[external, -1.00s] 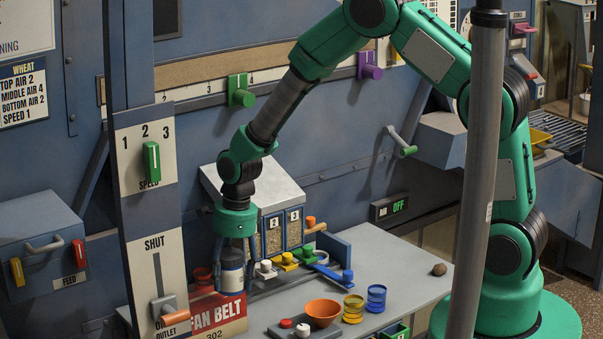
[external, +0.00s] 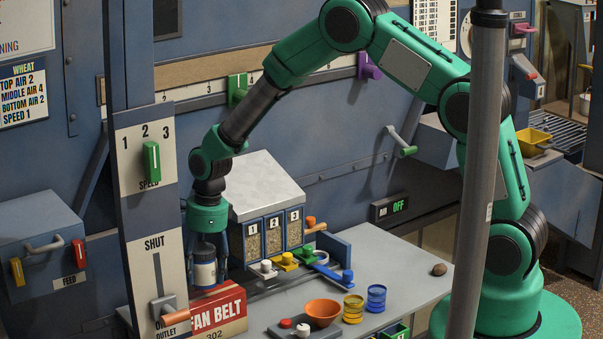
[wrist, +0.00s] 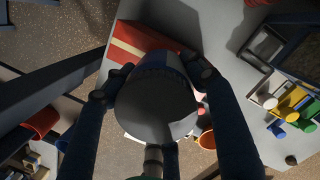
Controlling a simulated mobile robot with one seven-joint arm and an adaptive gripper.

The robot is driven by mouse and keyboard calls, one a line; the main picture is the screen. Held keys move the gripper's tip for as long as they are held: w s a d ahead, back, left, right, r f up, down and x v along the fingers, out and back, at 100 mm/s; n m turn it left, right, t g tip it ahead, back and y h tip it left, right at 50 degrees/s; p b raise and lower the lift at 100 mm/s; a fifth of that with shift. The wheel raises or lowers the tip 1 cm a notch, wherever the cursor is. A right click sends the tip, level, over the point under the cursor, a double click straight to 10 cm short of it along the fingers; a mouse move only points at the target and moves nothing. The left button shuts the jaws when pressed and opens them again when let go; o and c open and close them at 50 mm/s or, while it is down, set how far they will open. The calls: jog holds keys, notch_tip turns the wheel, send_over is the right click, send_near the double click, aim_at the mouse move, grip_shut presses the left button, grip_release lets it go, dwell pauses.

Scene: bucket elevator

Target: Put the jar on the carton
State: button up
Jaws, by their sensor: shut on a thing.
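The jar (external: 204,270), with a white and dark blue body, is upright between the fingers of my gripper (external: 207,262), which is shut on it. In the wrist view my gripper (wrist: 151,86) has a finger on each side of the jar (wrist: 155,105), whose grey lid faces the camera. The carton (external: 222,312) is red and cream, marked FAN BELT, and sits at the table's left end. The jar's base appears over the carton's top; I cannot tell whether they touch. In the wrist view the carton (wrist: 138,45) shows partly, beyond the jar.
A post with a SHUT lever panel (external: 155,255) stands just left of the carton. A bin unit (external: 262,195) with small coloured handles stands to the right.

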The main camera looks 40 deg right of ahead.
aim_at(207, 248)
jog(key=shift+f, duration=1.65)
jog(key=shift+f, duration=0.1)
jog(key=o, duration=1.5)
jog(key=r, duration=0.4)
jog(key=d+r, duration=0.1)
jog(key=r, duration=0.7)
jog(key=shift+s+d, duration=0.2)
jog(key=shift+s, duration=0.1)
